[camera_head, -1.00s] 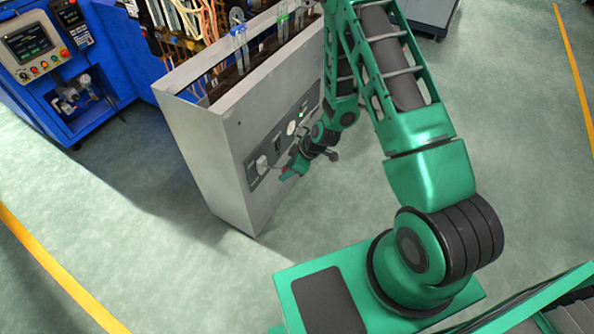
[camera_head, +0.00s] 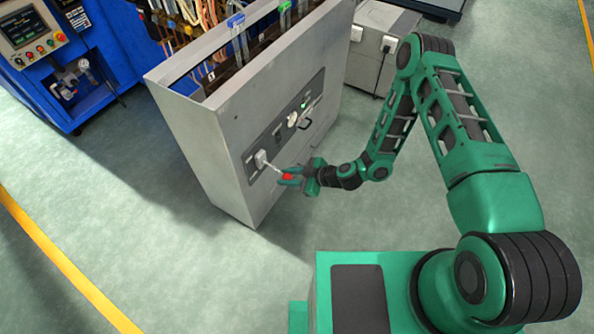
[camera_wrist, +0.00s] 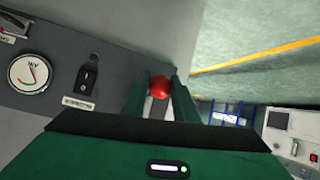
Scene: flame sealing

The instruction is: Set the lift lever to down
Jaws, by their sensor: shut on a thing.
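The lift lever is a thin rod (camera_head: 274,168) with a red knob (camera_head: 289,177), sticking out from a white mount (camera_head: 261,159) on the front panel of the grey cabinet. In the head view it points out from the panel, to the right and slightly down. My gripper (camera_head: 287,177) is shut on the knob from the right. In the wrist view the red knob (camera_wrist: 160,88) sits between my two green fingers (camera_wrist: 158,98). The mount is hidden there.
The grey cabinet (camera_head: 240,120) carries a round gauge (camera_wrist: 29,73), a black switch (camera_wrist: 88,78) and a handle (camera_head: 304,123) along the same panel. A grey box (camera_head: 375,50) stands behind it. The floor (camera_head: 150,220) left of the cabinet is open.

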